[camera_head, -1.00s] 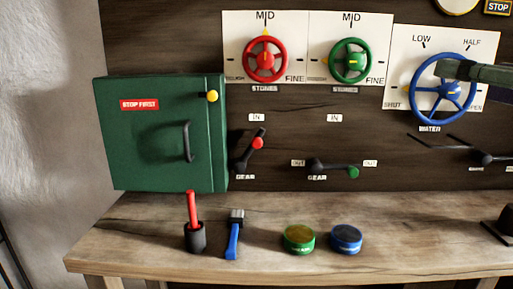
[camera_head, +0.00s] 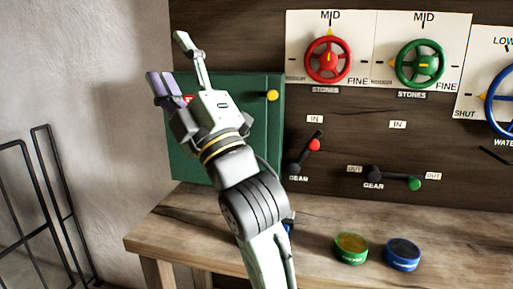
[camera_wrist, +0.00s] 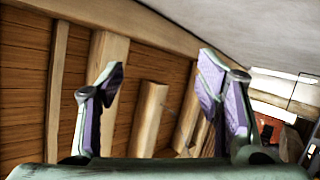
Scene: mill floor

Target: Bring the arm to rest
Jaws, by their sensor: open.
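My gripper (camera_head: 172,65) is raised in front of the green cabinet (camera_head: 262,135) in the head view, its fingers spread apart and pointing up and left. Nothing is between the fingers. In the wrist view the open gripper (camera_wrist: 165,85) shows with purple pads, facing wooden planks and beams. My arm hides most of the cabinet door and the bench area below it.
The wooden bench (camera_head: 190,225) holds a green tin (camera_head: 351,249) and a blue tin (camera_head: 402,254). A red wheel (camera_head: 328,60), a green wheel (camera_head: 420,65) and a partly cut-off blue wheel (camera_head: 500,100) are on the wall panel. Black railings (camera_head: 45,200) stand at left.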

